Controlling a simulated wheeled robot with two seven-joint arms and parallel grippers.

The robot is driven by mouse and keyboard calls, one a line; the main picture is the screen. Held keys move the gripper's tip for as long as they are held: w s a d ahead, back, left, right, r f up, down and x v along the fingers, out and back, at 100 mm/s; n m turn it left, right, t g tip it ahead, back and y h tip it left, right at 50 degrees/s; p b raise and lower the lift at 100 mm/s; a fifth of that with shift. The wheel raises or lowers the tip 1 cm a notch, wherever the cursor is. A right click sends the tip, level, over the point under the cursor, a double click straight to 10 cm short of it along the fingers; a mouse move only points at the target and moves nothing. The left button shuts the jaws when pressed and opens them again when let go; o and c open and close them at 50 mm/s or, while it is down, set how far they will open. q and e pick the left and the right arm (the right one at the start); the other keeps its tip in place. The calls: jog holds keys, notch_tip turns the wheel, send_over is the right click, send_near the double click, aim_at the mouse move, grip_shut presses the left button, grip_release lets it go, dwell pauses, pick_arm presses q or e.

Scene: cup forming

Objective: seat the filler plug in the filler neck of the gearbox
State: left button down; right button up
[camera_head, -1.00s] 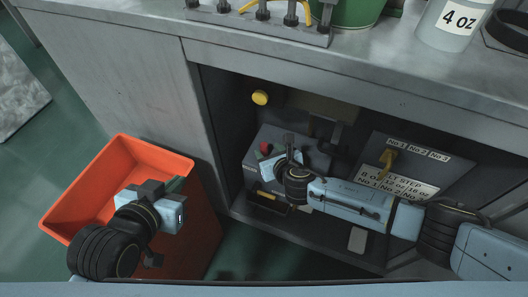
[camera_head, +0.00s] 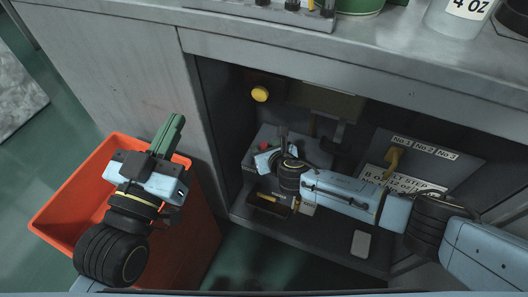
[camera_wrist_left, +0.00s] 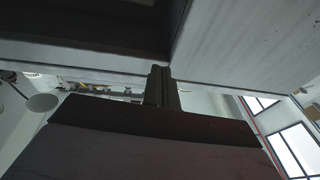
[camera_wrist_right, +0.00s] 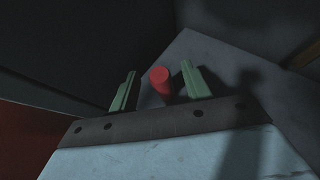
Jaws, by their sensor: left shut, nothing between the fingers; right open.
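A short red cylinder, apparently the filler plug (camera_wrist_right: 160,80), stands on a grey surface in the right wrist view. It also shows in the head view (camera_head: 265,146) on the grey box that looks like the gearbox (camera_head: 256,160), inside the open cabinet. My right gripper (camera_wrist_right: 158,88) is open, its green fingers on either side of the red cylinder, without visible contact. In the head view my right gripper (camera_head: 283,138) is over the box. I cannot make out a filler neck. My left gripper (camera_head: 176,122) is shut and empty above the orange bin, fingers pointing up.
The orange bin (camera_head: 52,220) stands left of the cabinet opening. A yellow knob (camera_head: 260,94) and a labelled panel (camera_head: 470,160) are inside the cabinet. A pale flat piece (camera_head: 360,243) lies on its floor. The worktop (camera_head: 330,40) overhangs above.

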aim_at(262, 144)
jog(key=shift+b+x, duration=0.65)
jog(key=shift+x, duration=0.15)
jog(key=shift+w+a+f+b, duration=0.1)
jog(key=shift+w+f+b, duration=0.2)
jog(key=shift+w+b, duration=0.1)
pick_arm(q)
notch_tip(262, 144, up, 6)
jog(key=s+t+h, duration=0.1)
jog(key=s+t, duration=0.1)
jog(key=t, duration=0.3)
jog(key=shift+s+f, duration=0.25)
jog(key=shift+s, duration=0.05)
pick_arm(e)
jog(key=shift+w+a, duration=0.1)
jog(key=shift+w, duration=0.15)
grip_shut()
pick_arm(q)
jog(key=shift+w, duration=0.1)
